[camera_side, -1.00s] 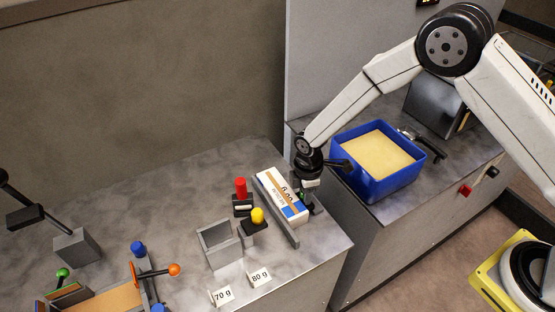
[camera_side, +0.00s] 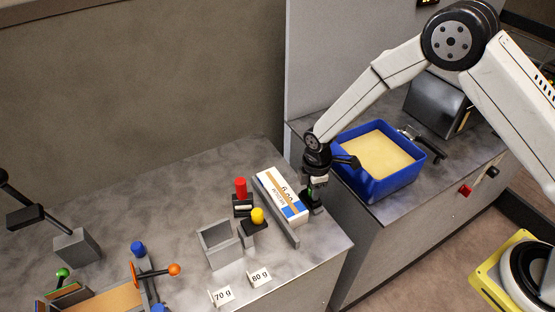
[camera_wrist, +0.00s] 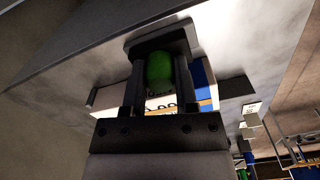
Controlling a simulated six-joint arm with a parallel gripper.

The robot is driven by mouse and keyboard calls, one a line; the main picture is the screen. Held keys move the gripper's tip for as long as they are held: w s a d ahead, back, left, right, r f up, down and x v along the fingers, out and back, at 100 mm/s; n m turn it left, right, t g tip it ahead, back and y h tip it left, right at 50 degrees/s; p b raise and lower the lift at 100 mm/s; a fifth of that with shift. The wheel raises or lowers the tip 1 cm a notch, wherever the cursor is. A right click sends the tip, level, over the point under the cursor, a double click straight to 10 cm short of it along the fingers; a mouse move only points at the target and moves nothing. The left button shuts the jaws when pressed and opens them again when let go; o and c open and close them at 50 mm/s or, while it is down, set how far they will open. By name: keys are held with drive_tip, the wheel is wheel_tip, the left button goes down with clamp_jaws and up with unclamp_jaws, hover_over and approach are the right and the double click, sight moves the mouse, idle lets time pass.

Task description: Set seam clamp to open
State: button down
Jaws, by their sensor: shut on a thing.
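My gripper (camera_side: 314,203) points down at the right end of the left bench, just right of a white ream (camera_side: 280,195) with an orange band and blue end. In the wrist view my gripper (camera_wrist: 160,75) is shut on a green knob (camera_wrist: 159,66), with a finger on each side. The knob appears to belong to the seam clamp; its lower part is hidden by the gripper. The ream (camera_wrist: 201,85) shows behind the fingers in the wrist view. I cannot tell the clamp's setting.
A blue bin (camera_side: 370,188) of pale material stands close right on another bench. Left of the ream are a red knob (camera_side: 241,187), a yellow knob (camera_side: 257,215) and a grey open box (camera_side: 221,247). An orange-knobbed lever (camera_side: 174,269) is at lower left.

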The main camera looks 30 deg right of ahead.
drive_tip(key=c, duration=0.7)
unclamp_jaws()
drive_tip(key=shift+o, duration=0.2)
drive_tip(key=shift+r, duration=0.15)
drive_tip(key=shift+r, duration=3.8)
